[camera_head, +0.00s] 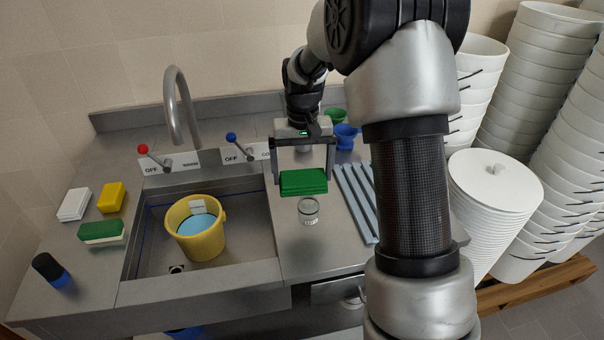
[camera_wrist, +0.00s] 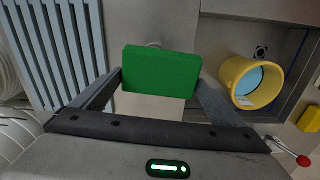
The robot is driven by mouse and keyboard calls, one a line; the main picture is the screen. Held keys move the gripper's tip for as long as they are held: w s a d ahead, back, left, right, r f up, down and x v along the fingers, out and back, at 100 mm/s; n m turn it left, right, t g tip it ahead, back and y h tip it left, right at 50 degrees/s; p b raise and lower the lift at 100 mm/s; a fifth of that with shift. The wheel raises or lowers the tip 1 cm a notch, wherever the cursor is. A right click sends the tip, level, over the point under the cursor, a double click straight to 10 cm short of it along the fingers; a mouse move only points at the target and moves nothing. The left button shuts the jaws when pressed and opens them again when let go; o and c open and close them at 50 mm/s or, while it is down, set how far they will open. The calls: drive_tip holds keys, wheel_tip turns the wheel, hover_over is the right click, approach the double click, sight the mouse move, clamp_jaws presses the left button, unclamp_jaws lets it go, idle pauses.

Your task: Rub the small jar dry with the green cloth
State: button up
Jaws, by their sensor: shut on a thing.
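My gripper (camera_head: 303,172) is shut on the green cloth (camera_head: 303,182), a folded block held level between its two fingers. The cloth also fills the middle of the wrist view (camera_wrist: 161,72) between the fingertips. The small jar (camera_head: 309,212) is clear glass and stands upright on the steel counter, right of the sink. In the head view the cloth is just above and behind the jar. I cannot tell whether they touch. In the wrist view the cloth hides nearly all of the jar.
A ribbed grey rack (camera_head: 357,200) lies right of the jar. The sink (camera_head: 150,250) holds a yellow bucket (camera_head: 199,235) with blue water. Blue (camera_head: 345,137) and green (camera_head: 334,116) cups stand behind. Sponges and a dark bottle (camera_head: 50,270) sit at left. White bucket stacks crowd the right.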

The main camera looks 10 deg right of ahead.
drive_tip(key=shift+r+p, duration=0.8)
drive_tip(key=shift+r, duration=0.75)
drive_tip(key=shift+f, duration=0.1)
